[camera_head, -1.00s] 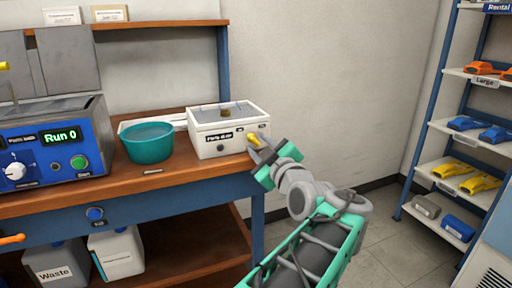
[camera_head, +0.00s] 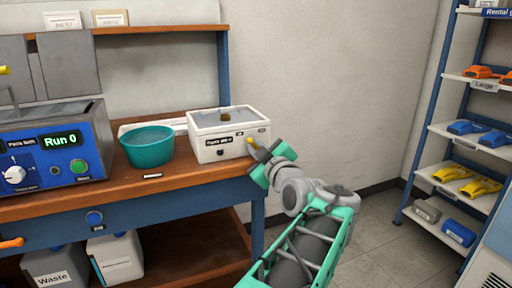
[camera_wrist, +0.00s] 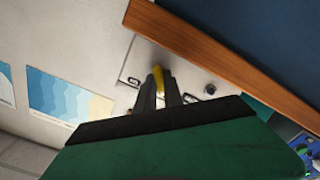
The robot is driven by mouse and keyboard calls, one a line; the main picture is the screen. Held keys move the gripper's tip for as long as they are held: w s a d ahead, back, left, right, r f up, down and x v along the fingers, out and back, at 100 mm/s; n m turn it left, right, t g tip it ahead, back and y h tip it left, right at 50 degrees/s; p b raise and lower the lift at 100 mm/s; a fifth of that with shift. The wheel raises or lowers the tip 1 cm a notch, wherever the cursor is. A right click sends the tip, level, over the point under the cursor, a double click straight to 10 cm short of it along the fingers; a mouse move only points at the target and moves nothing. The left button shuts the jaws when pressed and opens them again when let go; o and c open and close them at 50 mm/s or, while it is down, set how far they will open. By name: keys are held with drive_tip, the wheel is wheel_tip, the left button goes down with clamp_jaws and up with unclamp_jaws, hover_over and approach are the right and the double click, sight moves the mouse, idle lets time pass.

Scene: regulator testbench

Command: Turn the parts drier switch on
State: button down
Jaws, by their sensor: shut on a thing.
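The parts drier is a white box (camera_head: 212,146) at the right end of the bench, with a dark label and a dark round knob on its front. A small yellow switch lever (camera_head: 250,142) sticks out at the right end of that front. My gripper (camera_head: 258,149) is at this lever, its fingers closed on it. In the wrist view the yellow lever (camera_wrist: 159,76) shows between the fingertips (camera_wrist: 160,88), in front of the white drier face. The fingers hide part of the lever, and the switch's exact setting cannot be read.
A teal bowl (camera_head: 148,148) stands left of the drier, and a blue machine (camera_head: 50,145) reading "Run 0" is farther left. The wooden bench edge (camera_wrist: 215,65) runs close by the fingers. A shelf rack (camera_head: 436,113) stands at the right, with open floor between.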

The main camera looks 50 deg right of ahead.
drive_tip(key=shift+m, duration=0.3)
drive_tip(key=m, duration=0.3)
drive_tip(key=shift+m+b, duration=0.3)
drive_tip(key=m, duration=0.3)
drive_tip(key=shift+m+p, duration=0.3)
drive_tip(key=m+p, duration=0.1)
drive_tip(key=m, duration=0.2)
drive_tip(key=shift+r+m, duration=0.1)
drive_tip(key=shift+m, duration=0.2)
drive_tip(key=shift+d+m+p, duration=0.1)
drive_tip(key=shift+m+p, duration=1.45)
drive_tip(key=shift+m, duration=0.65)
drive_tip(key=c, duration=1.5)
unclamp_jaws()
drive_tip(key=shift+o, duration=0.2)
